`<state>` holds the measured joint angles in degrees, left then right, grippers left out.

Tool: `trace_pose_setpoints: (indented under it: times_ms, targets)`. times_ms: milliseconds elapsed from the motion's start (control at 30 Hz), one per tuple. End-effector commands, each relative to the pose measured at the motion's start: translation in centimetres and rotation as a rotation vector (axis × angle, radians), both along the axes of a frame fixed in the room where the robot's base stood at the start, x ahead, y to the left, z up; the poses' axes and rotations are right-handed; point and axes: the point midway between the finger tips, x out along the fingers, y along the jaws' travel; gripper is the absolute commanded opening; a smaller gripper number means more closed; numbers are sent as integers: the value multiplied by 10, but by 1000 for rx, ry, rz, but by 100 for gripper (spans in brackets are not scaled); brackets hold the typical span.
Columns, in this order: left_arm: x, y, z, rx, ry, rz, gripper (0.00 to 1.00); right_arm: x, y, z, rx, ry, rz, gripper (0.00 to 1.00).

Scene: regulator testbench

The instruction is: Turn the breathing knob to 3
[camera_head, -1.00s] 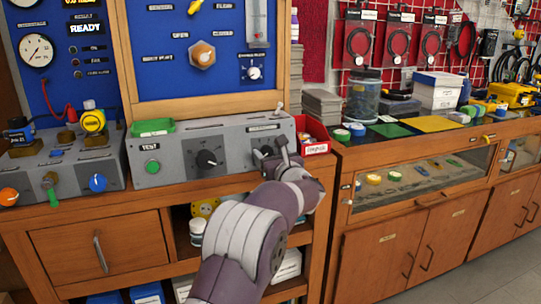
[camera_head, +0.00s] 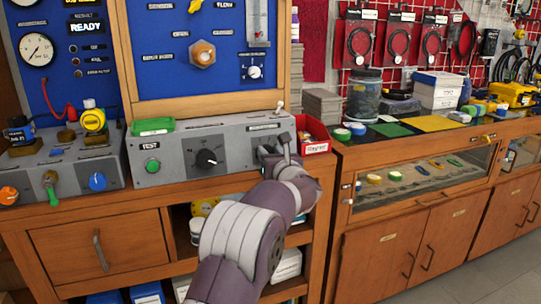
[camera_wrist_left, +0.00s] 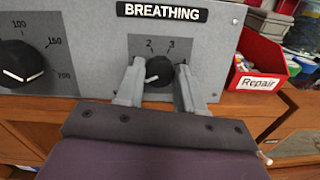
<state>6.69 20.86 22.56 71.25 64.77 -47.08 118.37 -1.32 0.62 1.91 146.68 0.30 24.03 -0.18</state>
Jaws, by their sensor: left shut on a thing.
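The black breathing knob (camera_wrist_left: 159,71) is on the grey panel under the "BREATHING" label (camera_wrist_left: 161,11) in the left wrist view. The marks 2 and 3 show above it, and its white pointer line slants to the lower left, away from both. My left gripper (camera_wrist_left: 160,77) is shut on the knob, one finger on each side. In the head view my left gripper (camera_head: 275,150) is at the right end of the grey test box (camera_head: 178,157) and hides the knob. My right gripper is not in view.
A larger black dial (camera_wrist_left: 18,66) is to the left on the same panel. A red "Repair" bin (camera_wrist_left: 257,70) stands close to the right of the box. Shelves are below.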

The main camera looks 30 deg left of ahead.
Motion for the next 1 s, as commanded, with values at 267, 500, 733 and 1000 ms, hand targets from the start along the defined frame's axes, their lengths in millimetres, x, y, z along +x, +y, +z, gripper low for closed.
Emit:
trace_pose_setpoints:
  times_ms: [267, 500, 733, 1000]
  targets:
    - [-1, 1, 0, 152, 181, -48, 7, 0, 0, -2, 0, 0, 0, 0]
    - [-1, 1, 1, 297, 352, -95, 7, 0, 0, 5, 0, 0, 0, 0]
    - [-1, 1, 3, 437, 516, -138, 7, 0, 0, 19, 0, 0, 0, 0]
    - [-1, 1, 5, 601, 708, -190, 7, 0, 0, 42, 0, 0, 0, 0]
